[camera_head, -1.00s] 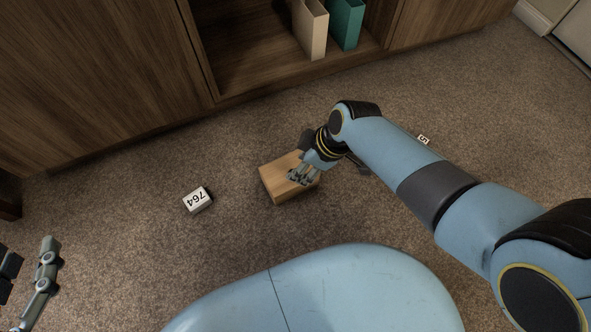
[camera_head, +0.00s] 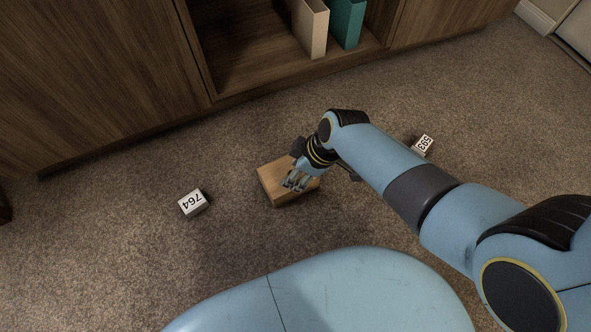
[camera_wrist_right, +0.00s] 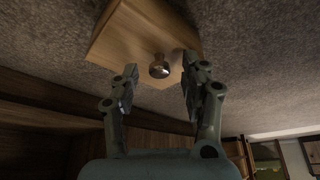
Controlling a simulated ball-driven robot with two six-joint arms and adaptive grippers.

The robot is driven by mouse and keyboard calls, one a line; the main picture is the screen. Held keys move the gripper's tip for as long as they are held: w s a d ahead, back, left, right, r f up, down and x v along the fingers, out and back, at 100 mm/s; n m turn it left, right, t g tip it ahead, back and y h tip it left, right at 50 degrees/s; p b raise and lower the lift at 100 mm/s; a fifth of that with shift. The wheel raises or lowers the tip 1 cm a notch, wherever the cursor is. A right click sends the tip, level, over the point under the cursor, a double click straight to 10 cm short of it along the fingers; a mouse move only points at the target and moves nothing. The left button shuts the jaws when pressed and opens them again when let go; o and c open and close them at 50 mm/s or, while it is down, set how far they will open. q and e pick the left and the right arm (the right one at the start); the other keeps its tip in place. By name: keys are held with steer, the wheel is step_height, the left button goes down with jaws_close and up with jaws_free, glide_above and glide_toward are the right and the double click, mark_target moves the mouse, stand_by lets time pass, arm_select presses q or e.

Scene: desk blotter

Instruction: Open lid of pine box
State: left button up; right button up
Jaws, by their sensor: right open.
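The pine box (camera_head: 270,184) sits on the carpet in the middle of the head view, its lid shut. My right gripper (camera_head: 293,184) is over the box's right part and hides some of it. In the right wrist view the box (camera_wrist_right: 125,32) shows a round metal knob (camera_wrist_right: 159,67) on one face. The right gripper (camera_wrist_right: 158,84) is open, with one finger on each side of the knob. I see a gap between the knob and each finger. My left gripper is out of view.
A white block marked 764 (camera_head: 193,203) lies left of the box. Another marked 593 (camera_head: 423,145) lies to the right beyond my arm. A wooden cabinet (camera_head: 95,75) with a cream binder (camera_head: 312,28) and a teal binder (camera_head: 347,22) stands behind. The carpet between is clear.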

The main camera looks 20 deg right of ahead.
steer(key=shift+c, duration=0.2)
jaws_close()
stand_by(0.4)
